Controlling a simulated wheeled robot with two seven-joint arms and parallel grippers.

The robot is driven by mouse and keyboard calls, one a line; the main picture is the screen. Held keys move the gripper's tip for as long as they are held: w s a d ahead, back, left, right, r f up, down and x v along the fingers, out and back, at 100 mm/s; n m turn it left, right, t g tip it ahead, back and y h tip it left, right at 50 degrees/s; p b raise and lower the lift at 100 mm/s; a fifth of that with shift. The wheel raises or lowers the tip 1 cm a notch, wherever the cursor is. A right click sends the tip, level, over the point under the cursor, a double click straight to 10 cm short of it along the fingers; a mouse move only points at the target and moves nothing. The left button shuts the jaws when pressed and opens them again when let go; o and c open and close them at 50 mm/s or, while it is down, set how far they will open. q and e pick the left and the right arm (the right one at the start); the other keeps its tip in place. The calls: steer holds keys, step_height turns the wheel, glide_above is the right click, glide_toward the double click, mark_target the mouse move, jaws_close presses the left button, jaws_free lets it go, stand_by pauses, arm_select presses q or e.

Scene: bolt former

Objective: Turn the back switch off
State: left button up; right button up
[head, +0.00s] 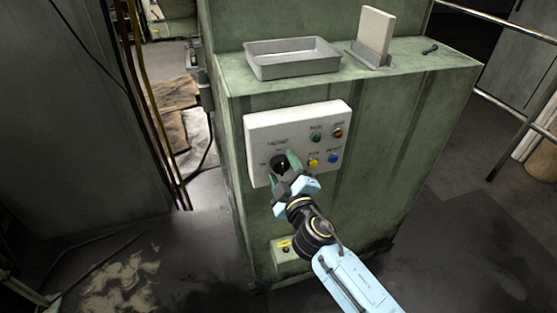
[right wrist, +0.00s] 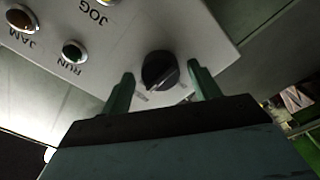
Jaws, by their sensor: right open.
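The switch is a round black rotary knob (head: 279,163) at the lower left of a white control panel (head: 262,130) on the green machine's side. It also shows in the right wrist view (right wrist: 160,70). My right gripper (head: 283,165) is in front of the panel at the knob. In the right wrist view my open right gripper (right wrist: 160,88) has one green finger on each side of the knob, with gaps on both sides. I cannot tell how deep the fingertips reach or whether they touch the panel. My left gripper is not in view.
Green, brown, yellow and blue buttons (head: 333,158) sit right of the knob. A grey tray (head: 293,69), a white plate (head: 375,32) in a stand and a small dark tool (head: 430,49) are on the machine's top. A small lower box (head: 287,254) is beneath. Cables hang at left.

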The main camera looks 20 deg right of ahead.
steer(key=shift+w+f+m+b, duration=0.2)
steer(key=shift+w+m+b, duration=0.1)
steer(key=shift+m, duration=0.7)
steer(key=m+b, duration=0.1)
steer(key=m, duration=0.4)
steer(key=shift+s+r+m, duration=0.1)
steer(key=shift+s+m, duration=0.05)
steer(key=shift+m, duration=0.15)
steer(key=m, duration=0.3)
steer(key=c, duration=1.2)
steer(key=n, duration=0.4)
steer(key=shift+n+p, duration=0.4)
steer(key=n, duration=0.5)
steer(key=shift+n+p, duration=0.35)
steer(key=shift+n, duration=0.05)
steer(key=o, duration=1.2)
